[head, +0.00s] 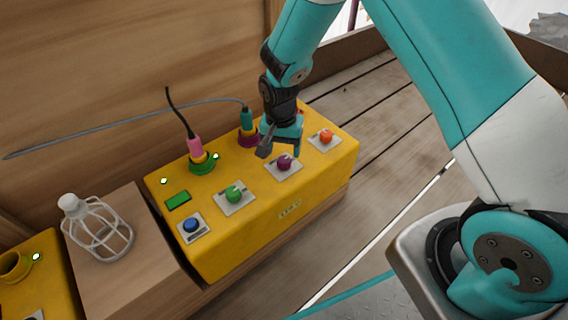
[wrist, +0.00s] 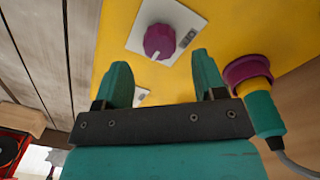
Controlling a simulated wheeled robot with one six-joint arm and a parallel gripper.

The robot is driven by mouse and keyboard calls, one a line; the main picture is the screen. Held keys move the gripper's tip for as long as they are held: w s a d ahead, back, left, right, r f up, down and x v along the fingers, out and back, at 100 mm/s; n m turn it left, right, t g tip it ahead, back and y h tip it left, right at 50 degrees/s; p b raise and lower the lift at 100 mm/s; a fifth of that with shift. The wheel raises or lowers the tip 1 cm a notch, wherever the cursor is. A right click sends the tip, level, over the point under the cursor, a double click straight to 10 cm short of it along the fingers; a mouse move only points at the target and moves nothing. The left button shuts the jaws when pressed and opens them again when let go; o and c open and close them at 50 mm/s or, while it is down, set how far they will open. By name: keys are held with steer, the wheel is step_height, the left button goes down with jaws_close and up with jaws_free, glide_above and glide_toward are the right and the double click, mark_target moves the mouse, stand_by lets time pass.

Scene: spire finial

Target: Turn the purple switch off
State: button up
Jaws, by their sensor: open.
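The purple switch (head: 285,162) is a round knob on a pale plate on top of the yellow box (head: 215,253). In the wrist view the purple switch (wrist: 159,41) shows beyond my fingertips, with a white pointer line toward its lower left and a small dark marking on the plate beside it. My gripper (head: 281,150) is just above and behind the switch in the head view. In the wrist view my gripper (wrist: 158,75) is open and empty, its two fingers apart, with the switch ahead of the gap. I cannot tell any contact with the switch.
A green knob (head: 233,194), a blue button (head: 191,225) and an orange knob (head: 326,137) share the box top. A pink plug (head: 195,147) and a teal plug (head: 246,120) with cables stand behind. A white caged lamp (head: 97,227) is at left.

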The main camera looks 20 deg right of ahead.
mark_target(284, 159)
steer(key=shift+f+b, duration=0.6)
steer(key=shift+f, duration=1.3)
steer(key=c, duration=0.9)
